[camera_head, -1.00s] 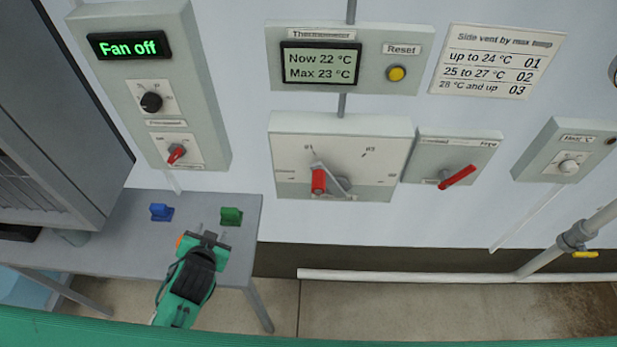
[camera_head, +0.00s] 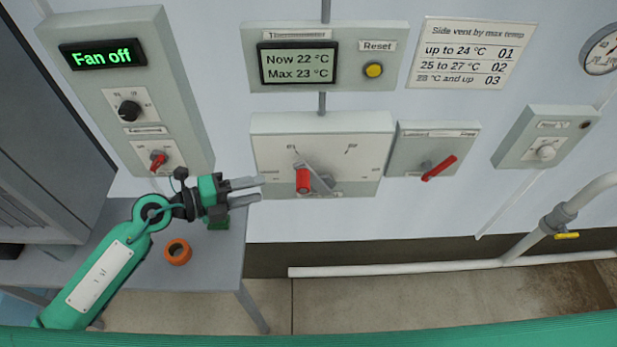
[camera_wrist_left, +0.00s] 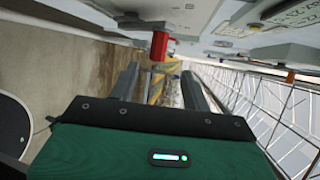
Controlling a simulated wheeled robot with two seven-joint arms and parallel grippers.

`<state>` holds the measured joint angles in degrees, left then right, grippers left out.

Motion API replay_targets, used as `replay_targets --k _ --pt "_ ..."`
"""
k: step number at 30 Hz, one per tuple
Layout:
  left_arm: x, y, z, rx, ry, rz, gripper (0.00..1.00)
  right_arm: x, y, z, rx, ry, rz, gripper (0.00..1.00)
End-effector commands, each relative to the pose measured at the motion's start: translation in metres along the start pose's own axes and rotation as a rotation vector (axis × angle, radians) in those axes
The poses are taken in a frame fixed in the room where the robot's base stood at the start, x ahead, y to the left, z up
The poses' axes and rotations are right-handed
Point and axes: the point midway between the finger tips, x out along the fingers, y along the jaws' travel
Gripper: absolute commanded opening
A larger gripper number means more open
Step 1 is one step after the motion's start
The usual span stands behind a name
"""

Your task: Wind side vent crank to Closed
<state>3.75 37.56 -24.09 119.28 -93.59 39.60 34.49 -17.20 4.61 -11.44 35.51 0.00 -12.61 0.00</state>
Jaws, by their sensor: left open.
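The side vent crank box (camera_head: 350,142) is a pale grey panel on the wall. Its crank has a grey arm (camera_head: 320,180) and a red handle (camera_head: 303,181) hanging at the lower left, below marks on the panel face. My left gripper (camera_head: 262,189) is open and empty, its fingers pointing right toward the red handle with a gap between. In the left wrist view the red handle (camera_wrist_left: 159,46) shows ahead, beyond the open fingers. My right gripper is not in view.
A thermometer box (camera_head: 325,60) reads Now 22, Max 23. A vent card (camera_head: 470,55) hangs right. A fan box (camera_head: 130,90) reads Fan off. A red lever (camera_head: 439,168) sits right of the crank. An orange ring (camera_head: 177,252) and green object (camera_head: 219,222) are on the table.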

Motion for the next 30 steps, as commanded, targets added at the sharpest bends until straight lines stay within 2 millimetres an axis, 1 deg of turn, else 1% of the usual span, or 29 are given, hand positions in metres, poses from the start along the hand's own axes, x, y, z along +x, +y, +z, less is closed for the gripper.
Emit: replay_targets --k 5,8,18,24,27,30 --pt "0.011 -0.001 0.000 0.005 0.006 0.011 0.48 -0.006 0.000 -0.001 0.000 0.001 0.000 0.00" --pt "0.025 -0.002 -0.001 0.004 0.007 0.008 0.48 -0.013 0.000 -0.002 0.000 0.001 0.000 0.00" --pt "0.090 -0.002 -0.001 0.003 0.007 0.007 0.48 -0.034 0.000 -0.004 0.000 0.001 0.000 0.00" --pt "0.120 0.000 -0.001 0.003 0.006 0.008 0.48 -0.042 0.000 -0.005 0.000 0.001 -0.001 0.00" --pt "0.130 0.001 -0.001 0.005 0.004 0.008 0.48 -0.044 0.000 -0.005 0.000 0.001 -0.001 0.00" --pt "0.136 0.002 -0.001 0.005 0.005 0.009 0.48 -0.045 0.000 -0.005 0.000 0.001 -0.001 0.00"
